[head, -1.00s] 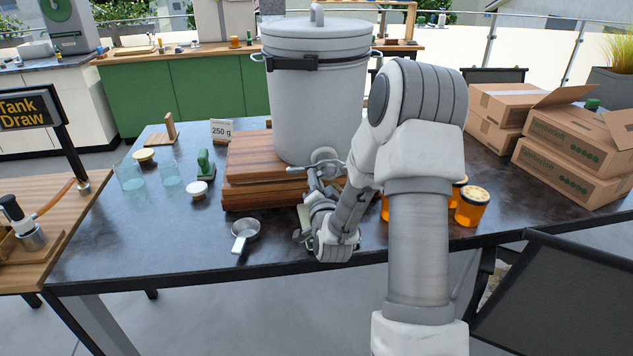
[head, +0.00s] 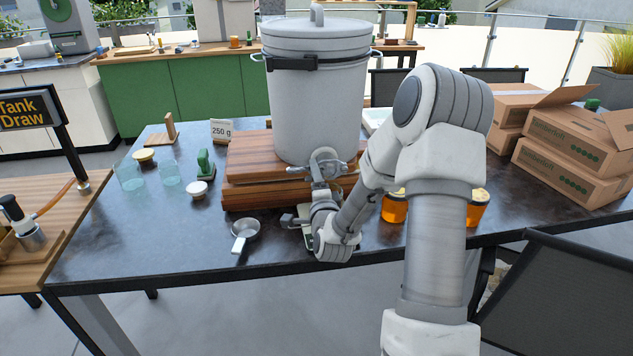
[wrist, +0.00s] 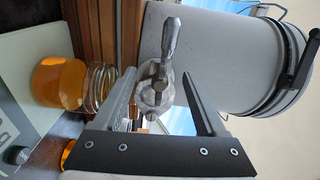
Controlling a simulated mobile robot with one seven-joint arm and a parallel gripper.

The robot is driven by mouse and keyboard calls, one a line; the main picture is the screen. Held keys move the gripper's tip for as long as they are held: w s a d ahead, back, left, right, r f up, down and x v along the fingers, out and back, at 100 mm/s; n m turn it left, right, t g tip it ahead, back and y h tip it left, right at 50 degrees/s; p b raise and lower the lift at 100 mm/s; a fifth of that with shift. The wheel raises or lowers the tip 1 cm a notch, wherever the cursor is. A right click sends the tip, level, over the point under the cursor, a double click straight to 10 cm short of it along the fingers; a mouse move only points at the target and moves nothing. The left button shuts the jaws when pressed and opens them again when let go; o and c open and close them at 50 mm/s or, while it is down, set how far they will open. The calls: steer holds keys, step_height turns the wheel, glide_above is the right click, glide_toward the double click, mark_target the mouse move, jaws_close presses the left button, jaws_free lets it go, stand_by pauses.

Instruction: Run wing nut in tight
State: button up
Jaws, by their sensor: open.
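The white honey tank (head: 315,105) stands on stacked wooden boards, with a metal gate (head: 325,165) low on its front. In the wrist view the gate's lever (wrist: 171,40) points up in the picture. The wing nut (wrist: 156,92) appears as a small metal piece with a bolt end on the gate's round body. My gripper (wrist: 160,80) is open, with one finger on each side of the gate. I cannot tell whether a finger touches the metal. In the head view my wrist hides most of the gripper, just in front of the gate.
Wooden boards (head: 260,180) rise beside the gate. A small strainer pan (head: 244,232) lies left of my wrist, and amber jars (head: 394,209) stand to the right. A scale (wrist: 25,110) shows in the wrist view. Cardboard boxes (head: 570,150) fill the table's right end.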

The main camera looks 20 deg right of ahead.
steer(key=o, duration=0.3)
steer(key=shift+o, duration=0.2)
steer(key=b+v, duration=0.1)
steer(key=v, duration=0.6)
steer(key=shift+b, duration=0.35)
steer(key=shift+r, duration=0.1)
